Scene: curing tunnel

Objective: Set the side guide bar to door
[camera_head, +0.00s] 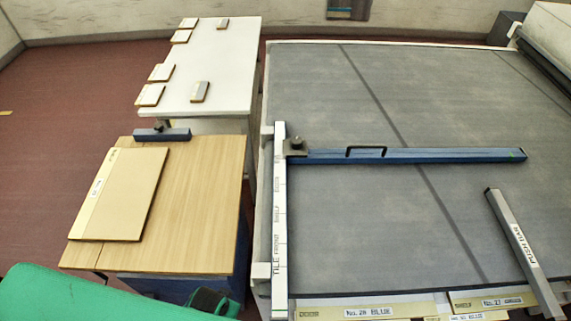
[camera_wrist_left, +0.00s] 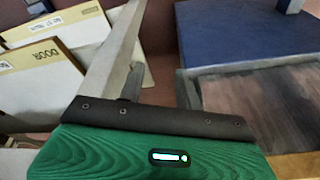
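The side guide bar (camera_head: 430,156) is a long blue bar with a black handle, lying across the grey belt in the head view. Its left end has a clamp with a dark knob (camera_head: 296,146) at the white scale rail (camera_head: 279,220). The rail reads TILE, FRONT and SHELF going away from me; a smaller mark beyond SHELF seems to read DOOR. The clamp stands beyond these marks, near the rail's far end. My left gripper (camera_wrist_left: 161,80) shows in the left wrist view, its grey fingers apart and empty, away from the bar. My right gripper is in neither view.
A wooden table (camera_head: 200,210) with a large panel (camera_head: 122,195) stands left of the belt, a white table (camera_head: 225,65) with small panels behind it. A grey push bar (camera_head: 520,245) lies at the belt's right. A panel labelled DOOR (camera_wrist_left: 42,80) shows in the left wrist view.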

